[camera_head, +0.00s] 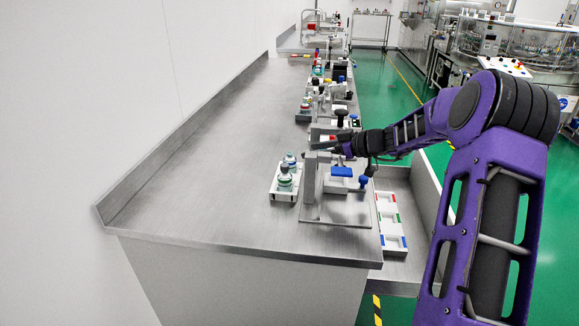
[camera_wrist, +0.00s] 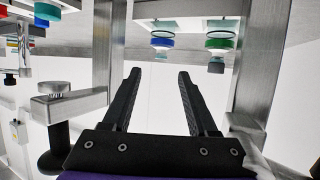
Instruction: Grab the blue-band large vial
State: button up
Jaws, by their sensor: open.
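The wrist view looks upside down. In it the blue-band vial (camera_wrist: 162,42) is ahead of the fingertips, near top centre. A green-band vial (camera_wrist: 219,44) stands to its right. In the head view, two vials, a nearer one (camera_head: 285,181) and a farther one (camera_head: 290,160), stand in a small white rack (camera_head: 283,196); their band colours are hard to tell there. My gripper (camera_wrist: 160,74) is open and empty, its two dark fingers pointing toward the blue-band vial with a gap between. In the head view my gripper (camera_head: 324,143) is over the metal fixture, right of the rack.
A metal fixture (camera_head: 312,184) with a blue-topped part (camera_head: 341,171) stands right of the rack. Its metal posts (camera_wrist: 105,45) flank my fingers in the wrist view. White bins (camera_head: 393,242) sit on a lower shelf. More fixtures line the bench behind; the bench's left side (camera_head: 215,150) is clear.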

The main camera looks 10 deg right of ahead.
aim_at(290, 155)
jog(key=x, duration=0.3)
jog(key=shift+w+a+f, duration=0.15)
jog(key=shift+w+a, duration=0.05)
jog(key=shift+a, duration=0.1)
jog(key=shift+f+x, duration=0.2)
jog(key=shift+x, duration=2.55)
jog(key=shift+s, duration=0.1)
grip_shut()
